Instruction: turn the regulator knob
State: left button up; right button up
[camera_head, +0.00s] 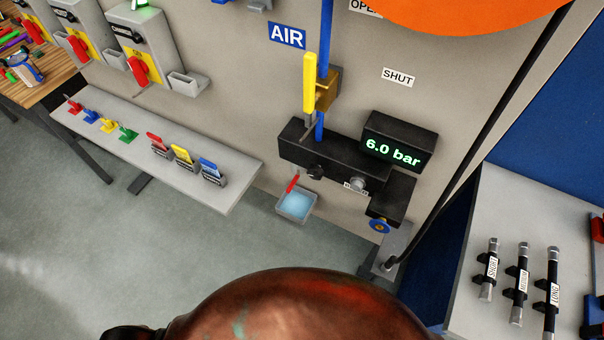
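A black regulator block (300,147) is on the grey wall panel at the centre right, under a blue vertical pipe (325,40). A silver round knob (357,184) and a dark round knob (315,172) stick out of its front. A small label by the silver knob is too small to read. I cannot tell for certain which one is the regulator knob. A display (393,150) on the block reads 6.0 bar. A yellow lever (309,83) stands upright at a brass valve (327,90) above. Neither of my grippers shows.
A blue-centred round fitting (379,226) sits below the block. A small tray (296,204) with a red handle is beneath. A grey shelf (225,185) with coloured tags is left. A grey bench (480,215) with black labelled tools is right. A rounded reddish-brown surface (290,310) hides the bottom centre.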

aim_at(315, 172)
jog(key=u, duration=0.9)
jog(key=k, duration=0.9)
jog(key=z, duration=1)
jog(key=i, duration=0.5)
